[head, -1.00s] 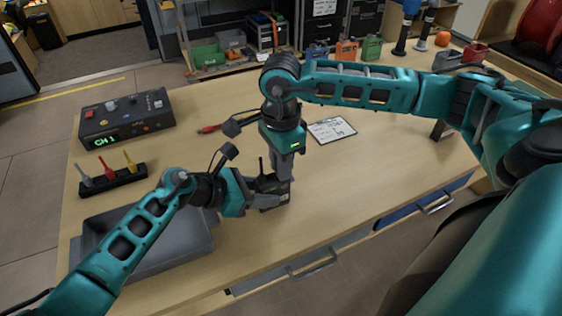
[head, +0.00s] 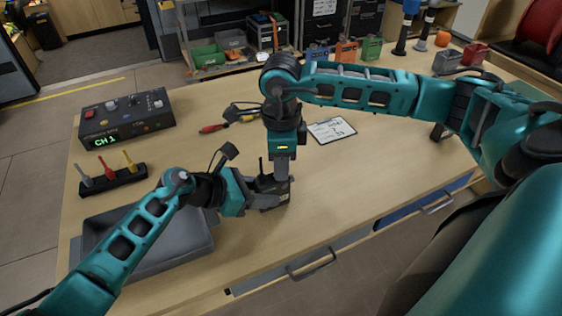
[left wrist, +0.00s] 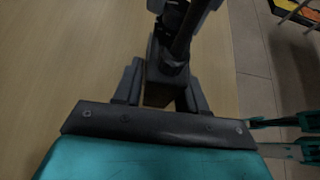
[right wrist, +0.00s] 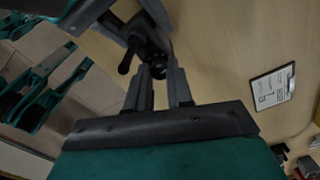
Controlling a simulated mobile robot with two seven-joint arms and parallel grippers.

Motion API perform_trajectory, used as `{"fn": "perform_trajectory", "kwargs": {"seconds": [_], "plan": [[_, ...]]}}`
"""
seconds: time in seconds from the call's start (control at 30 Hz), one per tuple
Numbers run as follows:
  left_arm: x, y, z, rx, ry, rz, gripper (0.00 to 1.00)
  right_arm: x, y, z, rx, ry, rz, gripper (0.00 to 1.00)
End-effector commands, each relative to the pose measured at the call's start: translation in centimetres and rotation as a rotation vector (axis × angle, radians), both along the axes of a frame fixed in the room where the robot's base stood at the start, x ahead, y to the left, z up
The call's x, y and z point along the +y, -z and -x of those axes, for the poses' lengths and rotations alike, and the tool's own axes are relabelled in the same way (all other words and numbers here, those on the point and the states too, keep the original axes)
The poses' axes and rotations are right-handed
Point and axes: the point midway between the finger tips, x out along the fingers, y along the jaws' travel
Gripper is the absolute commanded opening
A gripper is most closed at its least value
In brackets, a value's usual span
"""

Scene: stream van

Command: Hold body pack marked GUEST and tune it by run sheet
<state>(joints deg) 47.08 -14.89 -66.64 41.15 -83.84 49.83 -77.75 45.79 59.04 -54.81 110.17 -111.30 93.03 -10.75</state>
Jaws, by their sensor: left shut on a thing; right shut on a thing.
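A dark body pack (head: 282,188) with a short upright antenna is held just above or on the desk; its label is too small to read. My left gripper (head: 266,196) is shut on it from the left; the pack also shows between the fingers in the left wrist view (left wrist: 168,76). My right gripper (head: 281,174) points down from above and is shut on a small dark knob (right wrist: 158,72) on the pack's top. The fingers partly hide the knob. The run sheet (head: 332,130) is a clipboard lying flat behind and to the right; its writing is unreadable here.
A control box (head: 127,118) with a green CH 1 display stands at the left. A black rack (head: 112,180) with grey, red and yellow pieces and an empty grey tray (head: 205,243) are nearer. A red-handled tool (head: 212,129) lies behind. The desk's right front is clear.

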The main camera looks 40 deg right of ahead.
Motion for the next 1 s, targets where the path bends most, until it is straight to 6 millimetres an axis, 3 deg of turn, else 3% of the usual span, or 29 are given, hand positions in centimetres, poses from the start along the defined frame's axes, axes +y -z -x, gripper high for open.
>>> {"fn": "perform_trajectory", "kwargs": {"seconds": [0.33,0.6,0.87,1.0], "plan": [[-0.03,0.02,0.13,0.0,0.004,0.0,0.07,-0.03,-0.02,-0.09,-0.004,0.05,0.0,0.02],[-0.04,0.02,0.14,0.0,0.004,0.0,0.07,-0.02,0.0,-0.06,-0.002,0.264,0.0,0.02],[-0.05,0.02,0.15,0.0,0.004,0.0,0.07,-0.02,0.0,-0.07,-0.002,0.278,0.0,0.02],[-0.05,0.02,0.16,0.001,0.005,0.0,0.07,-0.01,0.0,-0.05,-0.001,0.368,0.0,0.02]]}}
